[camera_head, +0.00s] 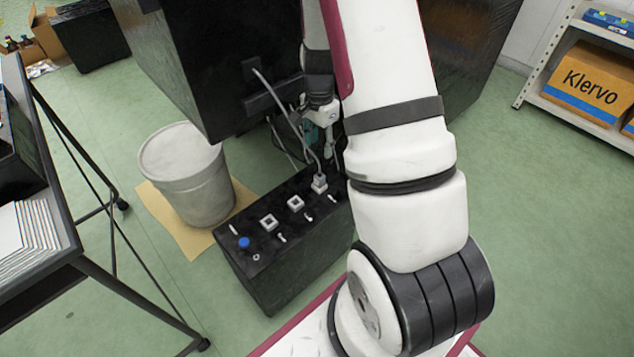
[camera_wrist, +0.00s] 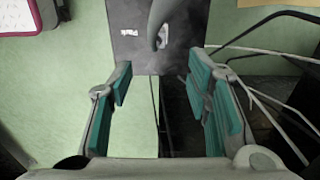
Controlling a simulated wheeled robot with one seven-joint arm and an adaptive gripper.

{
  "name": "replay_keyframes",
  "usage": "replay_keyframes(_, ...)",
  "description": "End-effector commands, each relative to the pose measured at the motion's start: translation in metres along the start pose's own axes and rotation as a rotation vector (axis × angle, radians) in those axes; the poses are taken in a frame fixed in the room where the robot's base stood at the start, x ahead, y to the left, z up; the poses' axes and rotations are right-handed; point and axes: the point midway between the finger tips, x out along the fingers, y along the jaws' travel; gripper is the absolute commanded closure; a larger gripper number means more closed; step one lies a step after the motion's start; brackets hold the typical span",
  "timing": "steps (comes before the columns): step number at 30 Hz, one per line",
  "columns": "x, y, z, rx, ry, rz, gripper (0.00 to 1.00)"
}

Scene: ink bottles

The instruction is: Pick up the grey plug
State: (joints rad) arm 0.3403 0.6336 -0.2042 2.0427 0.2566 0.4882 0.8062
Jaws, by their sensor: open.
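The grey plug (camera_head: 319,184) sits upright in the rightmost socket on top of the black box (camera_head: 297,283). Its grey cable (camera_head: 285,95) arches up to a dark machine behind. My gripper (camera_head: 312,138) is above and behind the plug in the head view, apart from it. In the wrist view my gripper (camera_wrist: 163,82) is open, with teal pads wide apart and nothing between them. A thick grey curved shape, seemingly the cable (camera_wrist: 165,15), hangs beyond the fingertips over the box's top (camera_wrist: 180,60). The plug itself is hard to make out there.
Square white sockets (camera_head: 296,203), small switches and a blue knob (camera_head: 244,242) are on the box top. A grey bin (camera_head: 190,180) stands left on a cardboard sheet. The large dark machine (camera_head: 215,60) is close to my arm. Loose cables (camera_wrist: 275,110) run beside my right finger.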

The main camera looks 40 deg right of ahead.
Motion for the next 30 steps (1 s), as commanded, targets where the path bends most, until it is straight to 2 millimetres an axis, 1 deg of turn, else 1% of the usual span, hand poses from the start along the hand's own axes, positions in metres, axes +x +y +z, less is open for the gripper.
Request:
replay_keyframes(6, 0.041, 0.001, 0.001, 0.0, -0.002, 0.002, 0.55)
replay_keyframes(10, 0.063, 0.001, 0.001, 0.0, -0.002, 0.001, 0.55)
replay_keyframes(13, 0.074, 0.001, 0.001, -0.001, -0.002, 0.002, 0.55)
replay_keyframes(20, 0.083, 0.001, 0.001, -0.003, -0.001, 0.0, 0.55)
replay_keyframes(22, 0.089, 0.002, 0.001, -0.003, -0.001, 0.0, 0.55)
replay_keyframes(30, 0.125, 0.005, 0.001, -0.002, -0.002, 0.001, 0.55)
